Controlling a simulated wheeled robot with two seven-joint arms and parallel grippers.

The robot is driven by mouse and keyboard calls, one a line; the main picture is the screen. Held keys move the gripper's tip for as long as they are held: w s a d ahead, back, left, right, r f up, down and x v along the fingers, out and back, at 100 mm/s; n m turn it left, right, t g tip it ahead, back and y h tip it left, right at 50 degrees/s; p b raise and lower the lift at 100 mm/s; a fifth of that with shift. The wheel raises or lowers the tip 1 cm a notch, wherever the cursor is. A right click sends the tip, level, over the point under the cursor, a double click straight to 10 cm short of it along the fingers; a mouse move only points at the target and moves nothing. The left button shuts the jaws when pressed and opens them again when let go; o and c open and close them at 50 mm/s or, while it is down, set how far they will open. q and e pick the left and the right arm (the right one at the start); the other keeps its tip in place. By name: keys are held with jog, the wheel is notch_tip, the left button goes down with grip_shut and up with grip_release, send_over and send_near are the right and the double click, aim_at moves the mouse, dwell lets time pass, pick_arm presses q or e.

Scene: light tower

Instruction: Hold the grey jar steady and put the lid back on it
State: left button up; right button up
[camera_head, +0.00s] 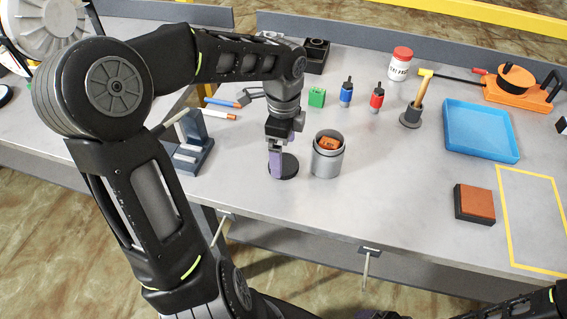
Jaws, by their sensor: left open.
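The grey jar (327,163) stands upright and uncovered on the table, with an orange piece (329,143) inside. A dark round lid (289,170) lies flat on the table just left of the jar. My left gripper (276,174) points down at the lid, its purple-padded fingers open and in front of the lid's left part. I cannot tell whether the fingers touch the lid. My right arm (510,303) shows only at the bottom right edge; the state of its gripper cannot be made out.
A blue tray (481,156) and a brown-topped block (474,203) are to the right. A grey rack (190,150) is left.

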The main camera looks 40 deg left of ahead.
aim_at(284, 164)
pick_arm(q)
notch_tip(284, 164, down, 4)
jog(key=shift+r, duration=0.15)
dwell(0.6)
jog(key=c, duration=1.4)
notch_tip(284, 164, up, 10)
dwell(0.5)
